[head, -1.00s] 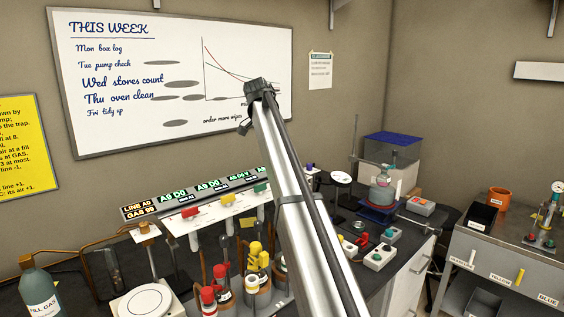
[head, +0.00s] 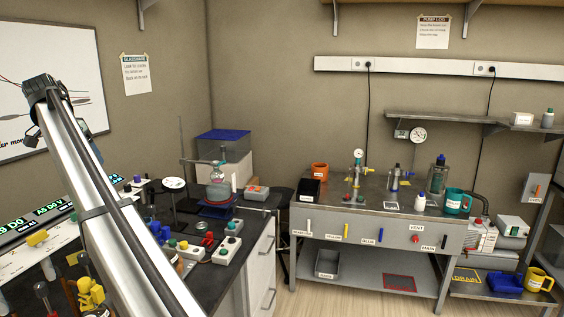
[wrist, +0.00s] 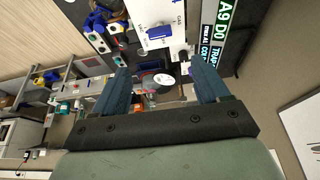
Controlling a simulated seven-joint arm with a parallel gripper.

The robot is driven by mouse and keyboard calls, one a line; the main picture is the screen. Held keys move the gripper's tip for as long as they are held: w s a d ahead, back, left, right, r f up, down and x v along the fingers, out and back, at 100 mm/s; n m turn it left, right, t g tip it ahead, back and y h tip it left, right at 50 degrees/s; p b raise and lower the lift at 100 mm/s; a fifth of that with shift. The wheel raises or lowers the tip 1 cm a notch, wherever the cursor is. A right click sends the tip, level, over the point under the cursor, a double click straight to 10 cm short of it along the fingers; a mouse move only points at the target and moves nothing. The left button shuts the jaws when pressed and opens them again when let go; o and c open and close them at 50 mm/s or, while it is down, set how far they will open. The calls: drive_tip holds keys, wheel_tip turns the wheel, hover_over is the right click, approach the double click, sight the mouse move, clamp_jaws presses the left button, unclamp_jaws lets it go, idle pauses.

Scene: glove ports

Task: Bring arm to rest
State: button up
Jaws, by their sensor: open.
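My gripper (wrist: 164,84) shows in the wrist view with its two blue fingers spread apart and nothing between them. Through the gap I see bench equipment, including a round white dial, some way beyond the fingertips. The gripper's fingers cannot be made out in the head view.
The bench holds a flask (head: 218,187) on a stand, button boxes (head: 227,250) and red and yellow capped items.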

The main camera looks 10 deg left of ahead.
drive_tip(key=w+d+f+m+h, duration=0.1)
drive_tip(key=w+d+f, duration=1)
drive_tip(key=d+f, duration=0.25)
drive_tip(key=w+d+f+m, duration=0.1)
drive_tip(key=w+d+f, duration=1)
drive_tip(key=d+f, duration=0.3)
drive_tip(key=w+d+f+h, duration=0.1)
drive_tip(key=d+f, duration=2.2)
drive_tip(key=d, duration=0.2)
drive_tip(key=s+d+f+n+g, duration=0.1)
drive_tip(key=s+d+f+g, duration=0.2)
drive_tip(key=s+d+f, duration=0.85)
drive_tip(key=s+d+f+g, duration=0.3)
drive_tip(key=s+d+f, duration=0.6)
drive_tip(key=d+f, duration=0.55)
drive_tip(key=s+d+f+g, duration=0.1)
drive_tip(key=s+d+f, duration=0.2)
drive_tip(key=s, duration=0.8)
drive_tip(key=s+d+f+g+y, duration=0.1)
drive_tip(key=s+d+f, duration=0.3)
drive_tip(key=s, duration=0.8)
drive_tip(key=s+d+f+n+g+y, duration=0.1)
drive_tip(key=s+d+f+g, duration=0.2)
drive_tip(key=s, duration=0.8)
drive_tip(key=shift+s+d+f, duration=0.25)
drive_tip(key=shift+s+f, duration=0.05)
drive_tip(key=shift+s, duration=0.05)
